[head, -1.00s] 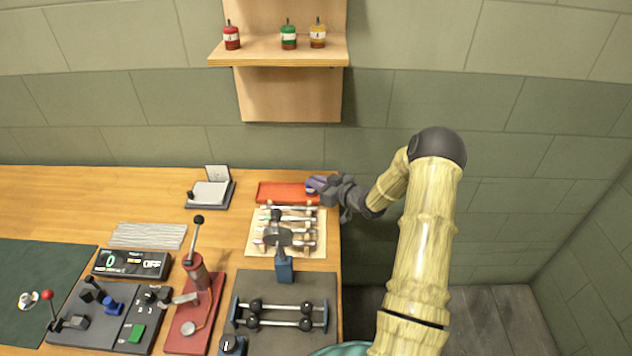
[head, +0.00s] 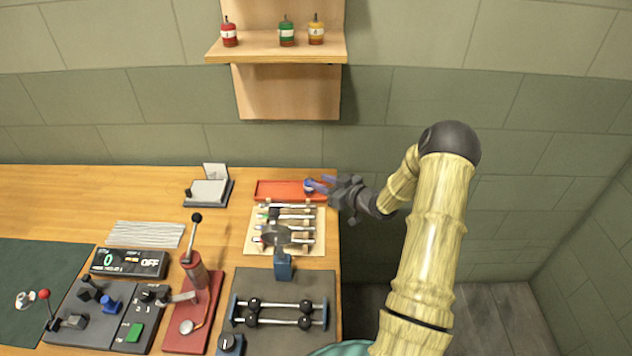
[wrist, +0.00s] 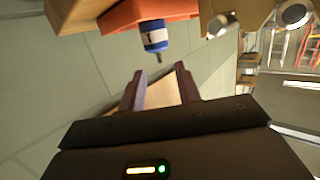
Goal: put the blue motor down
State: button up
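The blue motor (wrist: 154,38) is a small blue and white cylinder with a dark shaft; in the wrist view it sits on the red tray (wrist: 130,14). In the head view the motor (head: 308,186) is at the right end of the red tray (head: 280,190). My gripper (head: 322,185) is just right of it, fingers pointing at it. In the wrist view my gripper (wrist: 158,88) has its two fingers apart with nothing between them, and a gap shows between the fingertips and the motor.
A tool board (head: 250,232) with several metal tools lies directly in front of the tray. The table's right edge is near my gripper.

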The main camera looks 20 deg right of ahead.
jog(key=b+v, duration=0.1)
jog(key=v, duration=0.7)
jog(key=shift+s, duration=0.15)
jog(key=shift+d, duration=0.1)
jog(key=s+a+r+m+g+h+p, duration=0.1)
jog(key=a+r+m+g+h+p, duration=0.1)
jog(key=a+r+g+h, duration=0.3)
jog(key=s+a+r+m+g+h, duration=0.1)
jog(key=s+a+r+g, duration=0.1)
jog(key=s+a, duration=0.4)
jog(key=s+a+r+m+g+h+p, duration=0.1)
jog(key=s+a, duration=0.6)
jog(key=s, duration=0.8)
notch_tip(320, 180, up, 2)
jog(key=m+g, duration=0.1)
jog(key=g, duration=0.2)
jog(key=shift+m, duration=0.3)
jog(key=shift+a+r, duration=0.1)
jog(key=shift+a, duration=0.05)
